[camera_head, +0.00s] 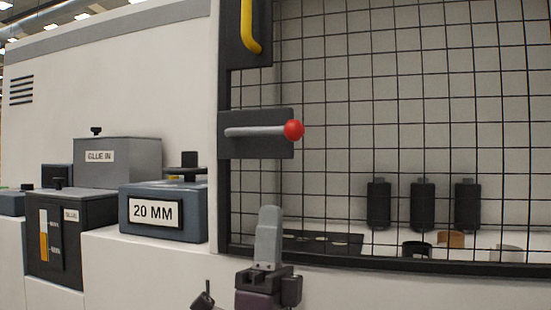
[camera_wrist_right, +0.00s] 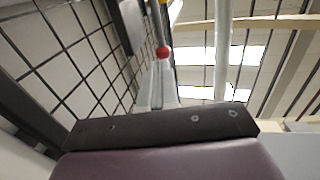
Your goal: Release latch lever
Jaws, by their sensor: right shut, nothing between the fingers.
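The latch lever (camera_head: 258,131) is a grey rod with a red ball knob (camera_head: 294,130). It lies level on a dark plate (camera_head: 270,148) at the left edge of the mesh door. My right gripper (camera_head: 269,212) is below the lever, pointing up, with its fingers shut and empty, apart from the knob. The right wrist view shows the shut fingers (camera_wrist_right: 157,85) from behind, with the red knob (camera_wrist_right: 163,53) beyond their tips. My left gripper is in neither view.
A yellow handle (camera_head: 248,28) is above the latch. The black mesh door (camera_head: 400,100) fills the right side, with dark rollers (camera_head: 422,204) behind it. A "20 MM" box (camera_head: 165,212) and a "GLUE IN" box (camera_head: 118,163) stand at left. The space between gripper and lever looks clear.

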